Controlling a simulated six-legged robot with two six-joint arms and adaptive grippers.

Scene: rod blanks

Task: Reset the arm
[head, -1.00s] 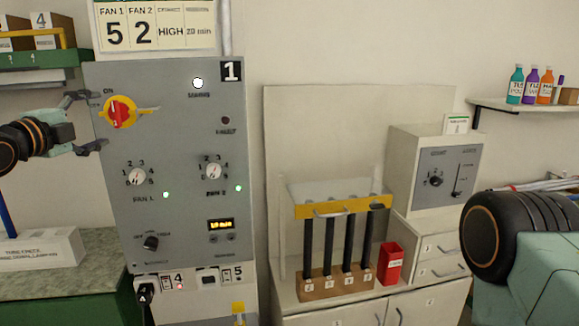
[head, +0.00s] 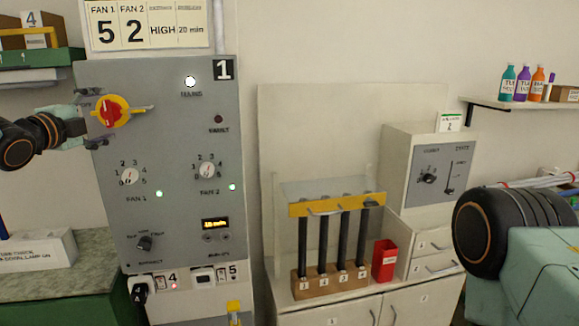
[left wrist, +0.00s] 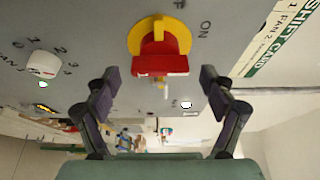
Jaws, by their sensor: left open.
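My left gripper (head: 93,118) is open in front of the upper left of the grey control panel (head: 185,150), beside the red and yellow rotary switch (head: 112,110). In the left wrist view the open fingers (left wrist: 157,100) stand apart, with the red switch handle (left wrist: 160,65) beyond them and nothing held. Whether a finger touches the switch I cannot tell. My right gripper is not in view; only part of my right arm shows at the right edge.
A shift card (head: 150,24) hangs above. A rack of black rods (head: 323,245), a red bin (head: 385,260) and a small control box (head: 432,180) stand on the right cabinet.

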